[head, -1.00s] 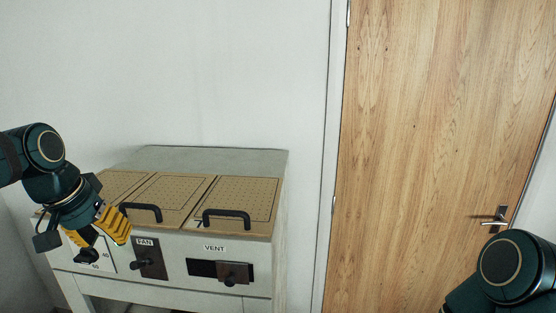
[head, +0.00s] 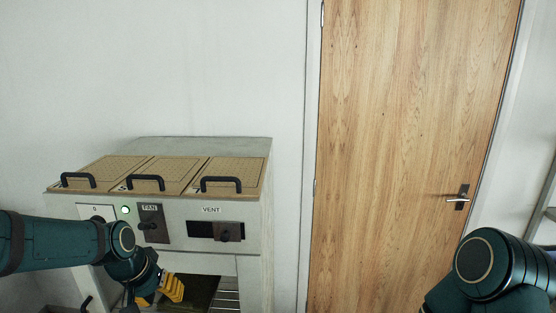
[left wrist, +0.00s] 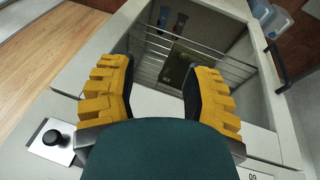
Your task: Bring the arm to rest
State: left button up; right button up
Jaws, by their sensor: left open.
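My left gripper (head: 166,289) has yellow ribbed fingers. It hangs low in front of the station, below the FAN panel and beside the open lower bay. In the left wrist view its fingers (left wrist: 160,88) are spread apart with nothing between them, facing the bay with its wire rack. My left arm (head: 55,243) comes in from the left and covers the station's lower left. Part of my right arm (head: 500,270) shows at the lower right; its gripper is out of view.
The grey station (head: 255,225) has perforated lids with black handles, a FAN switch (head: 151,224), a VENT slider (head: 228,232) and a lit green lamp (head: 126,210). A wooden door (head: 405,140) stands to the right. A wire rack (left wrist: 155,45) lies inside the bay.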

pick_arm(q)
jog(key=s+d+f+h+b, duration=0.1)
jog(key=s+d+f+b, duration=0.3)
jog(key=f, duration=0.7)
jog(key=s+d+f+p, duration=0.1)
jog(key=s+d+f, duration=0.1)
jog(key=d+f, duration=0.65)
jog(key=s+d+f+b, duration=0.1)
jog(key=s+f, duration=0.4)
jog(key=f, duration=0.2)
jog(key=s+d+f+n+g+b, duration=0.1)
jog(key=s+d+f, duration=0.1)
jog(key=s+f, duration=0.3)
notch_tip(320, 180, down, 2)
jog(key=shift+f+h+b, duration=0.15)
jog(key=shift+h+b, duration=0.15)
jog(key=shift+b, duration=0.1)
